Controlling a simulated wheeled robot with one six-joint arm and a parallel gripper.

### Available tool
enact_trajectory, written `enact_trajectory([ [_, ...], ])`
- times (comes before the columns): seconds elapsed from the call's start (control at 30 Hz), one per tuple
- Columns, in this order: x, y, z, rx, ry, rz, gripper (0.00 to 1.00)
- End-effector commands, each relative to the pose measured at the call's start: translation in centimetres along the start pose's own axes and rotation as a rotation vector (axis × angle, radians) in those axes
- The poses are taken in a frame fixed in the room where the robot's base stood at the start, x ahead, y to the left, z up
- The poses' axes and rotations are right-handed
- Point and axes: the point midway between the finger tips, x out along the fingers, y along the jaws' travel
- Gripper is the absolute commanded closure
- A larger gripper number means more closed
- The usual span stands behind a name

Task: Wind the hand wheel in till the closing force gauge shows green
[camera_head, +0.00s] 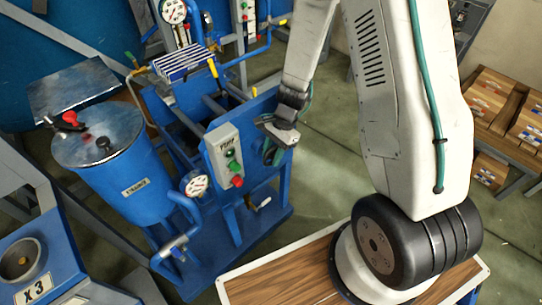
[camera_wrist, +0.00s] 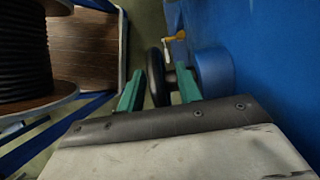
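A dark hand wheel (camera_wrist: 156,76) shows nearly edge-on in the wrist view, beside a blue cylinder (camera_wrist: 213,72) on a blue wall. My gripper (camera_wrist: 158,80) has its two green fingers apart, one on each side of the wheel's rim, with gaps visible; it looks open. In the head view my gripper (camera_head: 273,152) is at the right end of the blue pump frame (camera_head: 256,118), and the wheel is not clear there. A round white gauge (camera_head: 195,185) is at the frame's front and another gauge (camera_head: 174,11) is at the back; their readings are too small to tell.
A PUMP control box (camera_head: 225,155) with green and red buttons is left of my gripper. A small yellow-handled crank (camera_wrist: 176,38) is beyond the wheel. A blue drum (camera_head: 115,165) stands left; crates (camera_head: 490,95) are right. Open floor (camera_head: 325,165) lies right of the frame.

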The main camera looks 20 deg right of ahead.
Motion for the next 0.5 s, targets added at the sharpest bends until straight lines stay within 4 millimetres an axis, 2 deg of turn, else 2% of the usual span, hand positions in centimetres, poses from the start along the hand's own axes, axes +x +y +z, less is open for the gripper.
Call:
enact_trajectory([
  [0.13,1.09,0.02,-0.02,0.001,0.001,0.001,0.65],
  [0.4,1.24,0.01,-0.01,0.0,0.001,0.0,0.65],
  [0.43,1.24,0.01,-0.01,-0.001,0.001,0.0,0.71],
  [0.5,1.24,0.01,-0.01,-0.001,0.001,0.0,0.91],
])
